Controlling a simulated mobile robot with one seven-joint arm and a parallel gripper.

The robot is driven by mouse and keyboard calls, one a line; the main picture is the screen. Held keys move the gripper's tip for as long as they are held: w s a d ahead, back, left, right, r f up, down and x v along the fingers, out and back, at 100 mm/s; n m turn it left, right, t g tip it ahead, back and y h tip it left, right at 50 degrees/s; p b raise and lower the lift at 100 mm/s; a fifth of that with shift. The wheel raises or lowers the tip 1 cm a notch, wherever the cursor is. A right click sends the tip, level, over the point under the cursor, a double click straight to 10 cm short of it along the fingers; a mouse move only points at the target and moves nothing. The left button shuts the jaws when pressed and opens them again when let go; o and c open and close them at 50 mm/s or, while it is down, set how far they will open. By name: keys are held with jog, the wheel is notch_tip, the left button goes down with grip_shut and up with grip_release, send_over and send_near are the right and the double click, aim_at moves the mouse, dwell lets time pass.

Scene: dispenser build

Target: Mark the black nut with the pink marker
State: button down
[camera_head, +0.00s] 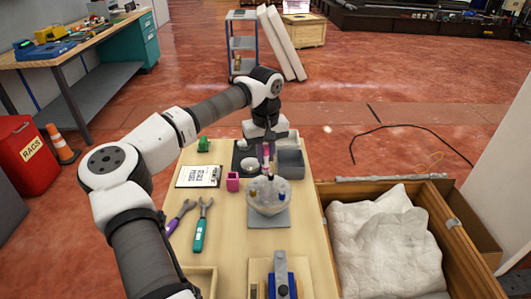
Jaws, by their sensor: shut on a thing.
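My gripper (266,143) points down over the far part of the wooden table and is shut on the pink marker (266,153). The marker hangs upright below the fingers, just behind a pale round dispenser body (262,208) on a grey plate. I cannot tell whether its tip touches anything. A black mat (238,168) with a round grey part (249,164) lies left of the gripper. I cannot pick out the black nut for certain; it is too small or hidden.
A pink cup (233,182), clipboard (199,176), purple wrench (181,214) and teal-handled tool (202,225) lie left. A grey bin (291,163) stands right of the gripper. A blue device (283,286) is at the front. A crate with white cloth (384,240) adjoins the table.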

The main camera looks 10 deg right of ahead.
jog(key=shift+r, duration=0.1)
jog(key=shift+r+p, duration=2.15)
jog(key=shift+r, duration=0.8)
